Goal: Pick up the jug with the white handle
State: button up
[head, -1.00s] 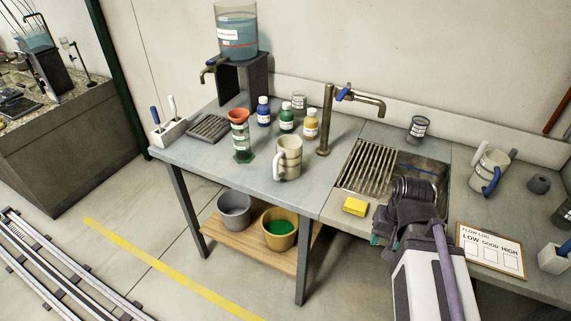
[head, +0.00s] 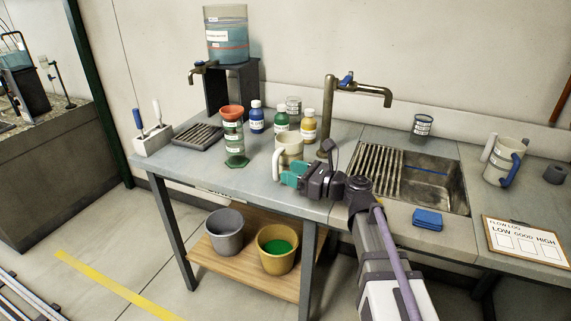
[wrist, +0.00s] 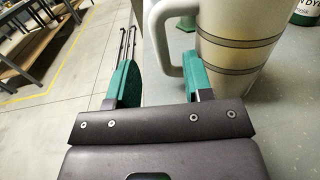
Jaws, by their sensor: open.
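The right finger is close to the jug; contact cannot be told.
Dye bottles (head: 281,119) and a funnel-topped cylinder (head: 234,137) stand behind and left of the jug. The tap (head: 328,110) and sink (head: 435,185) are to its right. Another jug with a blue handle (head: 503,160) stands far right. A blue sponge (head: 428,219) lies before the sink.

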aim_at(276, 179)
jog(key=x, duration=0.5)
jog(key=shift+w+a, duration=0.2)
jog(key=shift+a, duration=0.05)
grip_shut()
dwell(0.4)
